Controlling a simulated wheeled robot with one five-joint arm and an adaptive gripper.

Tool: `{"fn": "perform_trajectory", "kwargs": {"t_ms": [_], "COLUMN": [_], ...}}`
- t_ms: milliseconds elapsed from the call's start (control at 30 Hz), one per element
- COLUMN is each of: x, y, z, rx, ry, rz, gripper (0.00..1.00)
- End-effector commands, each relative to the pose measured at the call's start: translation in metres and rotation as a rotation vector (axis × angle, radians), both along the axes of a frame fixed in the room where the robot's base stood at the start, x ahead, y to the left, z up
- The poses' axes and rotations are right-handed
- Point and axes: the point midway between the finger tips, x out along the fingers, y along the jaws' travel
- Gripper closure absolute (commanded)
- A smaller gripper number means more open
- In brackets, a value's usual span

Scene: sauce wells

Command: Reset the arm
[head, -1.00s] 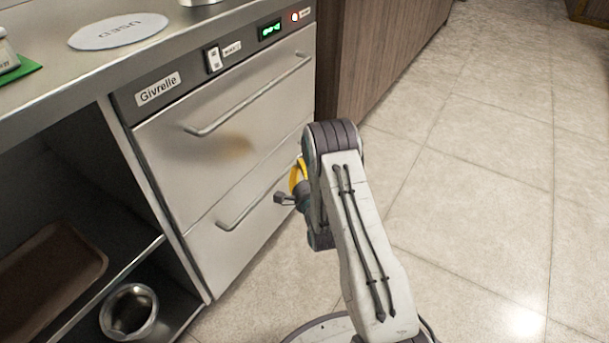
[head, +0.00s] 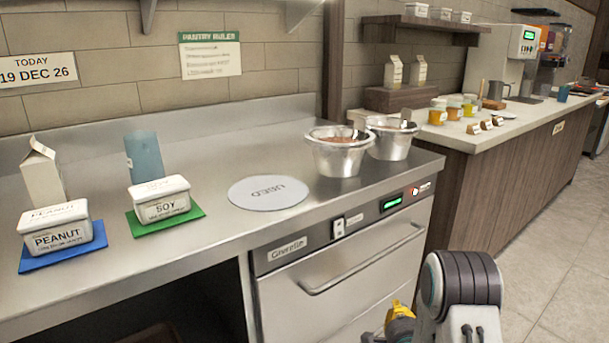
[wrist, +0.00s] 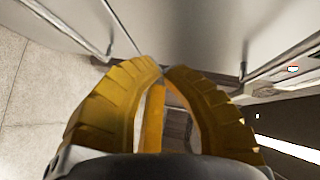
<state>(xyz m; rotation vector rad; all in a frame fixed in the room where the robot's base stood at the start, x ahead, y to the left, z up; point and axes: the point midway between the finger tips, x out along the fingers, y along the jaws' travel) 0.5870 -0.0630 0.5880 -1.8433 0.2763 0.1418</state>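My gripper (wrist: 160,70) shows in the wrist view as two curved yellow fingers whose tips come together. Nothing is clearly held between them; a narrow yellow strip shows behind the gap, and I cannot tell what it is. In the head view my gripper (head: 401,322) is a small yellow patch at the bottom edge, partly cut off. My arm is folded low, in front of the steel appliance labelled Givrelle (head: 345,285) and below the counter top. The gripper sits beside the appliance front, and I cannot tell the exact gap.
The steel counter (head: 235,222) carries a PEANUT tub (head: 58,238) on a blue mat, a SOY tub (head: 160,203) on a green mat, a round USED mat (head: 268,193), and two metal wells (head: 338,155) (head: 390,140). Open tiled floor (head: 565,270) lies at right.

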Motion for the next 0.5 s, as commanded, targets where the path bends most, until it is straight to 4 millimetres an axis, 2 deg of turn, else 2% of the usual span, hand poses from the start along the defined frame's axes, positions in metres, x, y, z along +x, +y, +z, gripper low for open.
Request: {"fn": "perform_trajectory", "kwargs": {"t_ms": [33, 267, 367, 500], "x": [0.0, -0.024, -0.043, -0.08], "y": [0.003, 0.018, 0.024, 0.033], "z": [0.044, 0.142, 0.184, 0.241], "rx": [-0.045, -0.256, -0.344, -0.464], "ry": [0.034, 0.255, 0.348, 0.472], "rz": [0.019, 0.132, 0.198, 0.301], "gripper": [1.0, 1.0, 1.0, 1.0]}}
